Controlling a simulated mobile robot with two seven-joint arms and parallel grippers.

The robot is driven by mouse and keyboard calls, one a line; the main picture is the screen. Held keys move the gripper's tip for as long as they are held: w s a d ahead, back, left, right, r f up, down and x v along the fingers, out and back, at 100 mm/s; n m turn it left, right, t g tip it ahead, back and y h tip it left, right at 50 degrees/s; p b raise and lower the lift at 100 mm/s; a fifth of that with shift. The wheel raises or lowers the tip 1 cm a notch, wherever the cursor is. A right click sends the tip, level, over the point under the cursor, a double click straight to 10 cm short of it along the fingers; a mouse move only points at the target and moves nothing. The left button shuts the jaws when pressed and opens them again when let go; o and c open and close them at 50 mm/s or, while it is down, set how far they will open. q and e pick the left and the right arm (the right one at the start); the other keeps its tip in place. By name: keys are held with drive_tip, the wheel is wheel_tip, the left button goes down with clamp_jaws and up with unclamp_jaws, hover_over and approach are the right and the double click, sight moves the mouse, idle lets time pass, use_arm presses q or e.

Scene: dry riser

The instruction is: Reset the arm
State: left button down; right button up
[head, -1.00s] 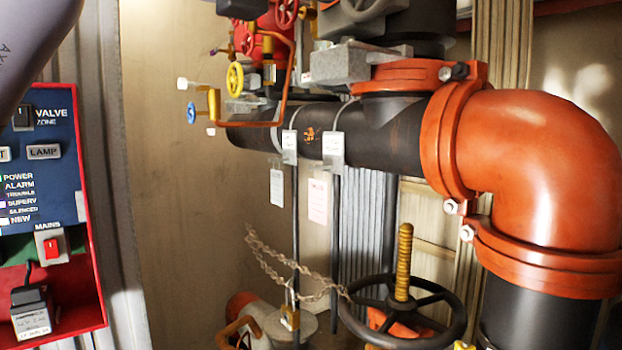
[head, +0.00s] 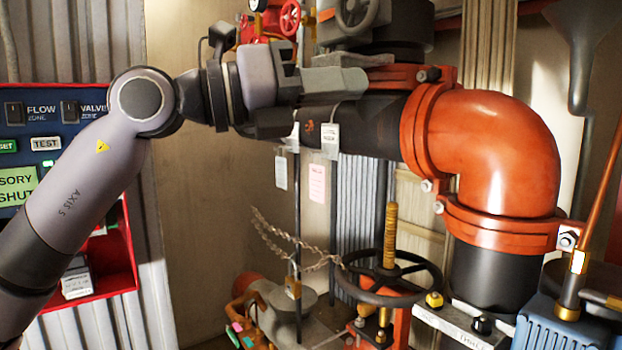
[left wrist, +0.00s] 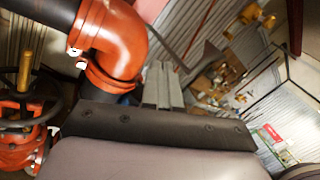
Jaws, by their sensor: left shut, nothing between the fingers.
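My left arm (head: 95,165) comes in from the left in the head view, bent at a round joint, with its forearm level and pointing right. My left gripper (head: 362,82) is shut and empty, in front of the black horizontal pipe (head: 378,128) and left of the orange elbow (head: 487,140). Whether it touches the pipe cannot be told. In the left wrist view the two grey fingers (left wrist: 162,85) lie together, with the orange elbow (left wrist: 118,40) to their left. My right gripper does not show.
A red-framed control panel (head: 128,268) is partly hidden behind my arm. A black handwheel (head: 388,278) with a yellow stem stands below the pipe, near a chain (head: 290,240). A blue ribbed machine (head: 545,325) is at the lower right. Bare wall (head: 205,190) lies between panel and pipes.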

use_arm(q)
drive_tip(key=w+a+f+n+t+y+p, duration=0.1)
drive_tip(key=w+a+f+n+t+y, duration=0.3)
drive_tip(key=f+n, duration=0.75)
drive_tip(key=s+a+f+n+t+y+p, duration=0.15)
drive_tip(key=a+f+n+t, duration=0.4)
drive_tip(key=f+n, duration=0.6)
drive_tip(key=w+a+f+n+t+y, duration=0.2)
drive_tip(key=a+f+n+t+y, duration=0.25)
drive_tip(key=f+n, duration=0.75)
drive_tip(key=s+a+f+n+g+y, duration=0.2)
drive_tip(key=s+a+f, duration=0.15)
drive_tip(key=f, duration=0.55)
drive_tip(key=s+a+f+n+g+y, duration=0.1)
drive_tip(key=s+a+f+n+y, duration=0.1)
drive_tip(key=s+f, duration=0.5)
drive_tip(key=s+a+f+n+g+y, duration=0.1)
drive_tip(key=s+a+f+n+g, duration=0.1)
drive_tip(key=s+f, duration=0.4)
drive_tip(key=s+a+f+n+g+y+p, duration=0.1)
drive_tip(key=s+f+n+g, duration=0.1)
drive_tip(key=s+f, duration=0.4)
drive_tip(key=shift+s+a+f+g, duration=0.35)
drive_tip(key=shift+a+f+g, duration=0.05)
drive_tip(key=shift+f+g, duration=0.5)
